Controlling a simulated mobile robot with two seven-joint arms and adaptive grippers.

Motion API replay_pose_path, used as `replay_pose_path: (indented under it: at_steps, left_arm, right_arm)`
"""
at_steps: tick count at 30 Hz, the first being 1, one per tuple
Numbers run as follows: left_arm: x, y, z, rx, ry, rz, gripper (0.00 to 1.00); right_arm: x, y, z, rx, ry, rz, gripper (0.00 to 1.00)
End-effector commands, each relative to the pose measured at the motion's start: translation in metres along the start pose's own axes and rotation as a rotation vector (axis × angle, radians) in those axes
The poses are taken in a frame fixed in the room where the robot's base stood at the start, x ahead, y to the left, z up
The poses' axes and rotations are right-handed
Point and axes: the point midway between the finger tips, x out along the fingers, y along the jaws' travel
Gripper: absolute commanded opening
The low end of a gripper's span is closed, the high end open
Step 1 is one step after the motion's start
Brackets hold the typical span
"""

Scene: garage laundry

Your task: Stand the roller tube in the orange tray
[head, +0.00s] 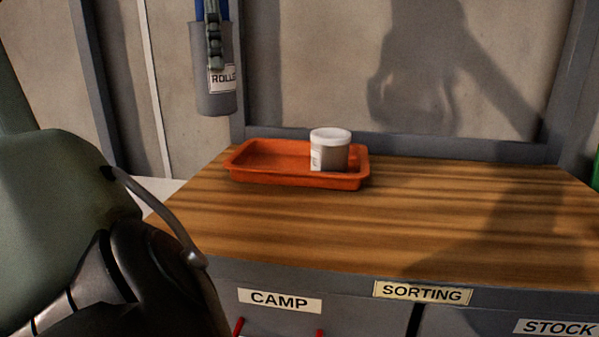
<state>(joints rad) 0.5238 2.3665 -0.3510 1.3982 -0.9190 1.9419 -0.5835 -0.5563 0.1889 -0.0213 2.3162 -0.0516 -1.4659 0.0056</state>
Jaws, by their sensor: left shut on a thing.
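The roller tube (213,96) is a grey, upright cylinder with a white label that is partly cut off by a finger. The tube hangs clear of the bench, above and left of the orange tray (258,174). The tray lies flat at the back left of the wooden top. My right gripper is not in view.
The wooden bench top (330,230) is clear in front and to the right. Labelled drawers (350,312) are below. A wall stands behind.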

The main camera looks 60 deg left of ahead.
Motion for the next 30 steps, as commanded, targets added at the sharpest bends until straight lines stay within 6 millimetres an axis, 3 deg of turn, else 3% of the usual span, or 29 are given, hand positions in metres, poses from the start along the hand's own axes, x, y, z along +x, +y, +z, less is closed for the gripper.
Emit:
replay_pose_path:
  at_steps: [5, 15, 21, 26, 30]
  left_arm:
    - [0.011, 0.006, 0.001, -0.024, 0.003, -0.001, 0.34]
    - [0.053, 0.019, 0.072, -0.024, 0.006, -0.001, 0.34]
    - [0.071, 0.025, 0.101, -0.025, 0.003, 0.0, 0.34]
    - [0.078, 0.026, 0.108, -0.025, 0.0, 0.001, 0.34]
    - [0.096, 0.025, 0.107, -0.023, 0.0, 0.0, 0.34]
  right_arm:
    - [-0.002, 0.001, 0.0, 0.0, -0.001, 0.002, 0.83]
    - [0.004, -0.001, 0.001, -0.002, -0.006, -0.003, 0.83]
    - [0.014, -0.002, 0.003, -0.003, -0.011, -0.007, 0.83]
    - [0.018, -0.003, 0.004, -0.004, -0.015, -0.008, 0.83]
    - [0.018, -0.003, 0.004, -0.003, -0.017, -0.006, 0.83]
